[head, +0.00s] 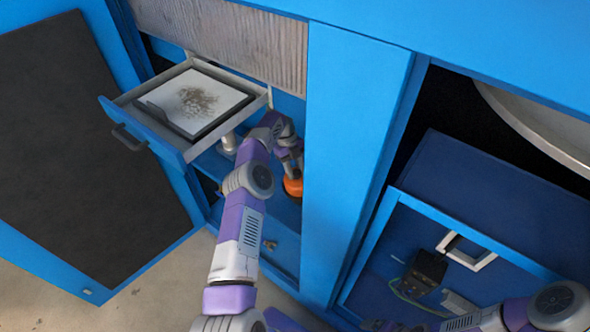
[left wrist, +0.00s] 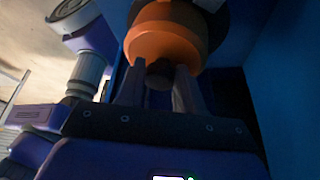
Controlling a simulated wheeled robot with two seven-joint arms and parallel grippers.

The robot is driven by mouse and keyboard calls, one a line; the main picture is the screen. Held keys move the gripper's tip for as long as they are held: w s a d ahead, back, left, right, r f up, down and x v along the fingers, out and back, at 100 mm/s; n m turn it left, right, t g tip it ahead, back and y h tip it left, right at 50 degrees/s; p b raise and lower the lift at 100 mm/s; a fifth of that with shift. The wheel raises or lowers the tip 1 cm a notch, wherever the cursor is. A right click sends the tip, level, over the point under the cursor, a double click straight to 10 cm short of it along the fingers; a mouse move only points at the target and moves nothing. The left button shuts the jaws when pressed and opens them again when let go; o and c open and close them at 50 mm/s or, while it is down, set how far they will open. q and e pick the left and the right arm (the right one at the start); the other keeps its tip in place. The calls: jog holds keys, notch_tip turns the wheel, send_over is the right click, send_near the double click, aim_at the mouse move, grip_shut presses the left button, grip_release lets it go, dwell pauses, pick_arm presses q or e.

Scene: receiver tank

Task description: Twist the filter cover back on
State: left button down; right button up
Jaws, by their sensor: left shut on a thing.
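The orange filter cover (head: 293,187) is inside the blue cabinet, below and right of the open drawer. In the left wrist view the orange cover (left wrist: 165,45) fills the top middle, with a dark rounded part in front of its lower face. My left gripper (head: 290,165) is shut on the cover, with its fingers (left wrist: 160,80) reaching up to the cover's lower edge. A dark body shows behind the cover, but whether the cover is seated on it I cannot tell. My right arm shows at the lower right of the head view; its gripper is not clearly visible.
An open drawer (head: 180,152) with a tray of brownish debris (head: 215,95) juts out above left of my left forearm. A blue cabinet post (head: 345,150) stands right of the gripper. A dark-panelled door (head: 70,150) stands open at left. A compartment with a black device (head: 428,268) is at right.

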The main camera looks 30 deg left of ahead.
pick_arm(q)
jog(key=shift+s+a+f, duration=0.2)
jog(key=shift+a+f, duration=0.1)
jog(key=shift+f, duration=0.2)
jog(key=c, duration=0.7)
grip_release()
jog(key=shift+o, duration=0.3)
jog(key=o, duration=0.6)
jog(key=shift+w, duration=0.2)
jog(key=shift+o, duration=0.2)
jog(key=shift+d, duration=0.1)
jog(key=shift+r+m, duration=0.2)
jog(key=shift+m, duration=0.1)
jog(key=shift+r, duration=0.1)
